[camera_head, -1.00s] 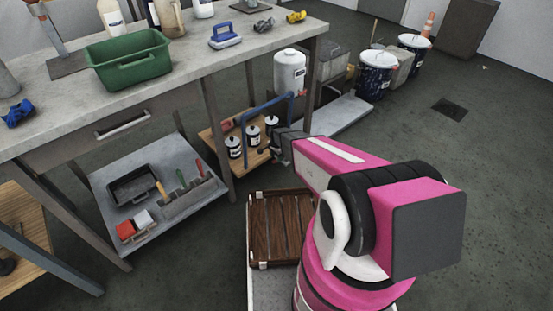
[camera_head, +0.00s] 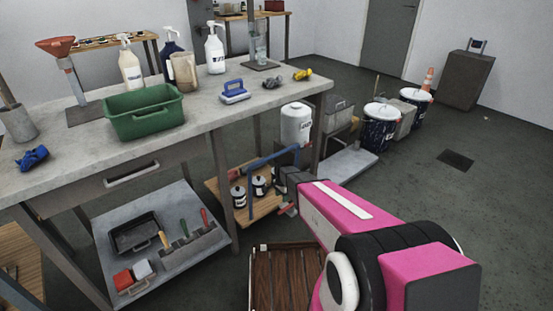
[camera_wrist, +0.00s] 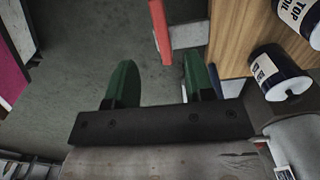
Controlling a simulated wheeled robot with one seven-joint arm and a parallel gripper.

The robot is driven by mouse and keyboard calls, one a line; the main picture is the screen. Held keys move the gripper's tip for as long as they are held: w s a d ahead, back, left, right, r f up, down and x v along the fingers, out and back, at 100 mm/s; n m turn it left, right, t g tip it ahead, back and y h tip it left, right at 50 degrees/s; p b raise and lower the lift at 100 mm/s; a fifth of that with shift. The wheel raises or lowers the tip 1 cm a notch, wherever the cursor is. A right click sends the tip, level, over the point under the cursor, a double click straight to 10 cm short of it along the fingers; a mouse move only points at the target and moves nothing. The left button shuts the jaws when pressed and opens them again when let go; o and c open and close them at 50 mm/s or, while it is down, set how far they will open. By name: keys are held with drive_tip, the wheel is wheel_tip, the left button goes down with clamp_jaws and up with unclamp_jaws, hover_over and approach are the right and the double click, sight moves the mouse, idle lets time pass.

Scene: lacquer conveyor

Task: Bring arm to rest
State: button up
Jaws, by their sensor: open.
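My arm, pink and black, reaches from the lower right of the head view toward the low wooden cart beside the bench. My gripper (camera_wrist: 160,88) shows in the wrist view with two green fingers spread apart. Nothing is between them except the floor behind. In the head view the end of the arm is beside the cart's blue handle, and its fingers are hard to make out. A red bar (camera_wrist: 160,30) lies just beyond the fingers in the wrist view.
The wooden cart (camera_wrist: 236,38) with labelled cans (camera_wrist: 277,72) is close at the gripper's right. The bench (camera_head: 75,135) carries a green tub (camera_head: 145,122) and bottles. A wooden slatted crate (camera_head: 283,280) is below the arm.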

drive_tip(key=s+d+r+n, duration=0.5)
drive_tip(key=s+r, duration=0.7)
drive_tip(key=r, duration=0.1)
drive_tip(key=s+d+r+n, duration=0.5)
drive_tip(key=s+r+n, duration=0.1)
drive_tip(key=s+r, duration=0.6)
drive_tip(key=shift+r, duration=0.65)
